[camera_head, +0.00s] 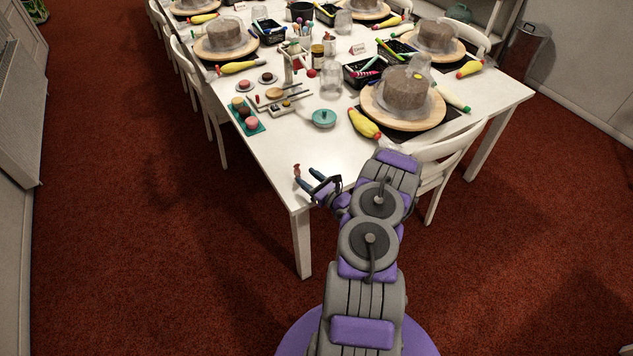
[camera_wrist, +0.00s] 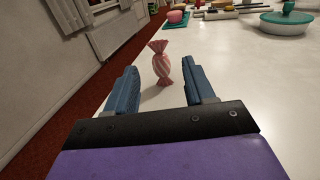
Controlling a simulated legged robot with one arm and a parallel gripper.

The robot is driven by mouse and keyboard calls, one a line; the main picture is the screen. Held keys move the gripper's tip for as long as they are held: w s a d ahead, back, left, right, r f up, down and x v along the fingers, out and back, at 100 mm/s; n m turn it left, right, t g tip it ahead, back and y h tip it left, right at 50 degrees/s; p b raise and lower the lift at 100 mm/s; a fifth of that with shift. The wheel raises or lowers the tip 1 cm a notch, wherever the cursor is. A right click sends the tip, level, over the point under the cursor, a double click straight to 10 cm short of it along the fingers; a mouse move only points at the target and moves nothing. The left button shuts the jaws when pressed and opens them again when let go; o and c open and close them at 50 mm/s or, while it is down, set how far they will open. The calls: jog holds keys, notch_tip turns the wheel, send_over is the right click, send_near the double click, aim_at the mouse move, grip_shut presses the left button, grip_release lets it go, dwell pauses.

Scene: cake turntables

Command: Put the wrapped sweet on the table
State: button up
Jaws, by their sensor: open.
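The wrapped sweet (camera_wrist: 161,64) is pink and white striped with twisted ends. In the wrist view it stands upright on the white table (camera_wrist: 245,75), just beyond and between my fingertips. My gripper (camera_wrist: 160,78) is open, with its two blue fingers apart and nothing seen clamped between them. In the head view my gripper (camera_head: 306,174) is low over the near left corner of the table, and the small sweet (camera_head: 296,169) shows by its fingertips. The sweet's base appears to rest on the tabletop.
A teal lidded dish (camera_head: 323,118) stands farther in. A teal tray (camera_head: 247,116) with coloured round items lies along the left edge. A cake turntable (camera_head: 372,108) and a yellow piping bag (camera_head: 364,124) are to the right. The tabletop around the near corner is clear.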

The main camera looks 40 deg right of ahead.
jog(key=s, duration=0.3)
jog(key=shift+s+p, duration=0.25)
jog(key=shift+p, duration=0.1)
jog(key=shift+s+r, duration=0.1)
jog(key=shift+s, duration=0.05)
jog(key=w+a+r+n+y, duration=0.5)
jog(key=w+a+r+y, duration=0.15)
jog(key=a+r, duration=0.35)
jog(key=s+a+r+n+g+y, duration=0.45)
jog(key=a+r+n+g, duration=0.35)
jog(key=a, duration=0.6)
jog(key=s+a+r+n+g+y, duration=0.3)
jog(key=a+r+n+g+y, duration=0.2)
jog(key=a+r+n, duration=0.65)
jog(key=s+a+r+n+g+h, duration=0.1)
jog(key=s+a+n+g+h, duration=0.15)
jog(key=s+a+g, duration=0.4)
jog(key=s+a+r+n+g+h, duration=0.1)
jog(key=s+a+n+g+h, duration=0.2)
jog(key=s, duration=0.7)
jog(key=s+d+n+t+h, duration=0.1)
jog(key=s+d+n+h, duration=0.2)
jog(key=s, duration=0.4)
jog(key=s+d+r+n+t+h, duration=0.1)
jog(key=s+d+n+h, duration=0.1)
jog(key=s+d+h, duration=0.3)
jog(key=shift+s+d+r+n+t+h, duration=0.15)
jog(key=shift+s+d+n+t+h, duration=0.25)
jog(key=shift+s+h, duration=0.75)
